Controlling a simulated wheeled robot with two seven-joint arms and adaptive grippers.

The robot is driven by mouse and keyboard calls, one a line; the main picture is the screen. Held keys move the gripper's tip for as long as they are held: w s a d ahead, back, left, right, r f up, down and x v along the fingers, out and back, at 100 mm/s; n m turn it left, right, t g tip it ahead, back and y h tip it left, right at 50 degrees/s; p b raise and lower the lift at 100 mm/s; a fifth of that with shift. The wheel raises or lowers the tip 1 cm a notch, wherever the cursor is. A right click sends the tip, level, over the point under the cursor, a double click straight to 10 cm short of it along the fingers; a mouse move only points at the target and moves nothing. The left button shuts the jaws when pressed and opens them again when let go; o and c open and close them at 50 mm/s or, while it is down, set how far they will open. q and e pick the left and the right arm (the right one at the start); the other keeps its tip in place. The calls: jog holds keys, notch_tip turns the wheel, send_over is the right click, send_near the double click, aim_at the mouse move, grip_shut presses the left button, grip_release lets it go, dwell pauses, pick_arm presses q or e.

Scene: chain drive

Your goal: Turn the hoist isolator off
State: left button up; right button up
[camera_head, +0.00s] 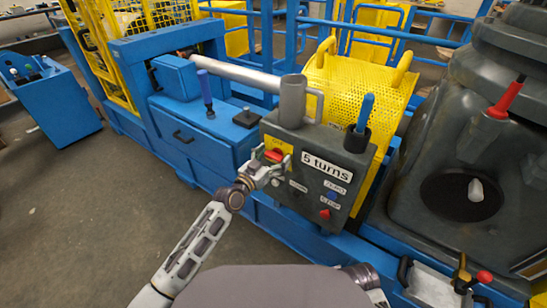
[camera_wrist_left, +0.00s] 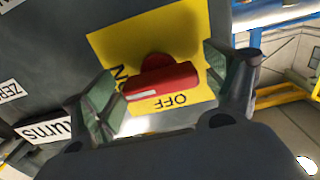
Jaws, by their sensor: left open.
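The isolator is a red rotary handle (camera_head: 273,155) on a yellow plate (camera_head: 284,147), on the upper left of the grey control box (camera_head: 335,160) labelled "5 turns". In the left wrist view the handle (camera_wrist_left: 162,80) lies nearly level across the plate (camera_wrist_left: 190,35). Its white-marked end is beside a partly covered label ending in N; the OFF label is below it, upside down. My left gripper (camera_head: 262,172) is in front of the plate. In the wrist view its fingers (camera_wrist_left: 160,90) stand apart, one beyond each end of the handle, with visible gaps. My right gripper is out of view.
The box also carries a blue handle (camera_head: 365,113), a grey pipe-like post (camera_head: 292,102) and small buttons below. A yellow mesh guard (camera_head: 345,75) stands behind it. A blue lever (camera_head: 205,90) rises to the left. Open floor (camera_head: 60,200) lies at the left.

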pick_arm(q)
jog(key=c, duration=1)
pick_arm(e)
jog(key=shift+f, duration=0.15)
